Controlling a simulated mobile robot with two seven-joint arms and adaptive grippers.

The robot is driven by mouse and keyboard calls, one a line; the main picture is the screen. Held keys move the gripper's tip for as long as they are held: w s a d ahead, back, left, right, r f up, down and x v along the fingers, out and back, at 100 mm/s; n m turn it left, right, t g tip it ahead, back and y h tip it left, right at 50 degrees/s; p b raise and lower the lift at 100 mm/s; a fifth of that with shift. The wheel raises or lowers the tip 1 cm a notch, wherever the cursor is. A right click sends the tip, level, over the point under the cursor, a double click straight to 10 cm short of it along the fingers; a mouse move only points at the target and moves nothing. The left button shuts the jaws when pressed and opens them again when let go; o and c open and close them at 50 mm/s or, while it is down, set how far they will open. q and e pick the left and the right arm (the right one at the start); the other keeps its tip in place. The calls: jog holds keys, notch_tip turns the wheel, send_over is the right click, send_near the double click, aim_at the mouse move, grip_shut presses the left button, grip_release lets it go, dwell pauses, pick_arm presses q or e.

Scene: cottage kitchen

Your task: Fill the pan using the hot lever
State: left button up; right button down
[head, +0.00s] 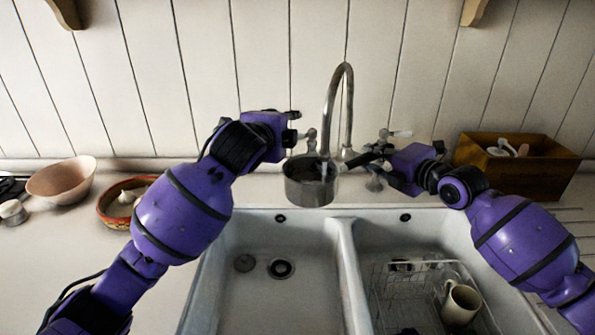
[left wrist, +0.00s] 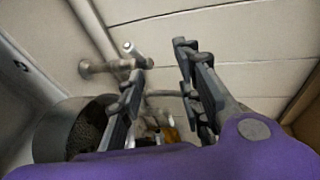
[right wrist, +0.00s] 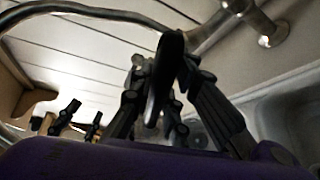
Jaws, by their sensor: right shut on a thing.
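The metal pan (head: 308,192) is held upright below the end of the curved tap spout (head: 346,100), in front of the wall above the sink's back edge. A pale streak below the spout may be water; I cannot tell for sure. My right gripper (head: 383,160) is shut on the pan's black handle (right wrist: 165,75). The left tap lever (head: 308,136) stands left of the spout; its white tip (left wrist: 130,48) shows beyond the left fingers. My left gripper (head: 293,125) is open and empty, just left of that lever. The pan's dark inside (left wrist: 85,130) shows in the left wrist view.
The right tap lever (head: 397,133) is close to my right gripper. A white double sink (head: 340,235) lies below, its right basin holding a wire rack and mug (head: 460,302). A wooden box (head: 520,170) stands right; bowls (head: 62,178) stand left.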

aim_at(301, 164)
jog(key=shift+r, duration=0.25)
dwell(0.6)
